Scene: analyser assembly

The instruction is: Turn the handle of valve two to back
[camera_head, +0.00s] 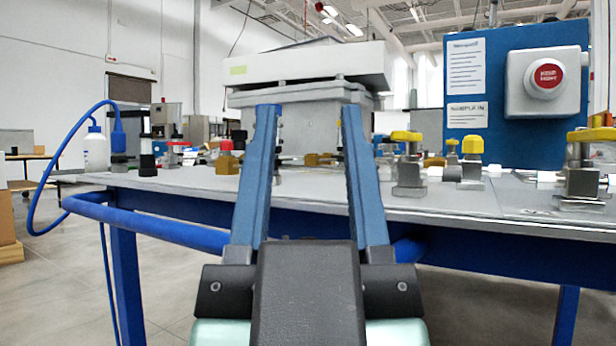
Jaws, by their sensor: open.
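My gripper (310,120) is in the lower middle of the view, with two long blue fingers spread apart and nothing between them. Its fingertips show in front of a grey box on the table. Several valves with yellow handles stand to the right of it. One valve (408,175) has a yellow handle (406,136) on a metal body. Another yellow-handled valve (472,160) is just right of it, and a larger one (582,165) is at the far right. No number is readable on them, so I cannot tell which is valve two. My gripper appears apart from all the handles.
The grey table (190,183) has a blue frame and a blue front rail (150,224). A blue panel (475,60) with a red button (546,76) stands at the back right. A white bottle (95,150) and a blue hose (45,195) are at the left.

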